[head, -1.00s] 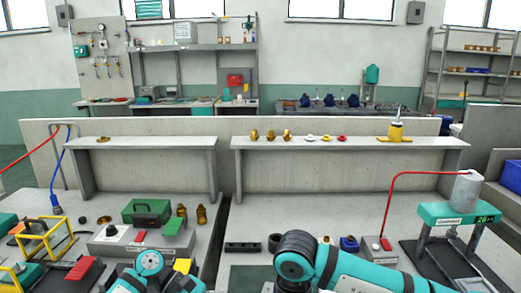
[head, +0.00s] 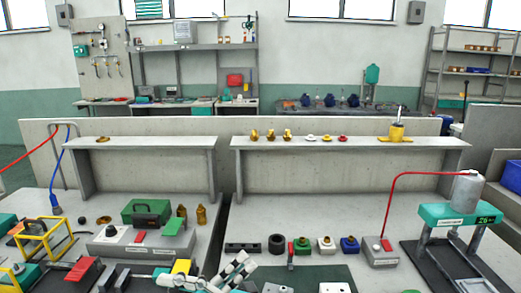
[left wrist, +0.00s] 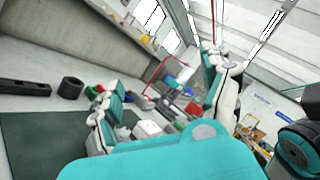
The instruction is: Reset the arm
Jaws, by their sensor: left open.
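The gripper is beside the left part of the dark green mat (head: 325,277), in front of the black block with holes (head: 243,247). How high it is above the bench I cannot tell. My right gripper is not in view.
A black ring (head: 276,244) and green (head: 302,246), white (head: 326,246) and blue (head: 349,246) holders stand behind the mat. A grey box with a red hose (head: 380,252) and a teal press (head: 458,214) stand right. A green toolbox (head: 147,211) stands left.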

